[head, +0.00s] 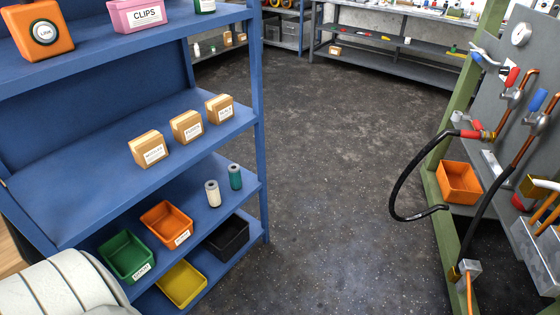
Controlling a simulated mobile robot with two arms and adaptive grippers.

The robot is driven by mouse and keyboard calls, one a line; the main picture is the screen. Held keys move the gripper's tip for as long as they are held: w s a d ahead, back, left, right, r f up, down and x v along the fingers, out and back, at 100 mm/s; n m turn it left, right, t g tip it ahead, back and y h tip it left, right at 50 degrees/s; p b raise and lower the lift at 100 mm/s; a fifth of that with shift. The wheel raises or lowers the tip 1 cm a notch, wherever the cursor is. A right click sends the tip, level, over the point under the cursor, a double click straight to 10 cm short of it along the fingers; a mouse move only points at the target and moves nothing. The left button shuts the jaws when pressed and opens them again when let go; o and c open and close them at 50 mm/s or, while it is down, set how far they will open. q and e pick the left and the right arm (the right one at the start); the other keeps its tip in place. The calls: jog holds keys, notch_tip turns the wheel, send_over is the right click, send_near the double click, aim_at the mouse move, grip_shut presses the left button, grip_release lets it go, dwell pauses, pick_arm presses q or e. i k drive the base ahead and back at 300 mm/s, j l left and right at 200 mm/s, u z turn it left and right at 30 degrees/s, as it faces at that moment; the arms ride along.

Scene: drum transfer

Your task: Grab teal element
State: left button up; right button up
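A small teal cylinder (235,177), the teal element, stands upright on a lower shelf of the blue rack (262,110), near its right front end. A cream cylinder (212,193) of similar size stands upright just left of it, a small gap apart. A large pale, rounded, ribbed shape fills the lower left corner and covers part of the rack. Neither of my grippers shows in the head view.
An orange bin (166,225) and a green bin (126,257) sit left of the cylinders. Below are a yellow bin (181,284) and a black bin (227,237). Cardboard boxes (186,127) stand above. Open dark floor (340,190) separates the rack from a hose panel (510,100).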

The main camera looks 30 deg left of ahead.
aim_at(233, 173)
jog(key=i+u, duration=0.35)
jog(key=i, duration=0.15)
jog(key=i+l+u, duration=0.3)
jog(key=i, duration=0.25)
jog(key=i+l+u, duration=0.2)
jog(key=i+u, duration=0.15)
jog(key=i, duration=0.15)
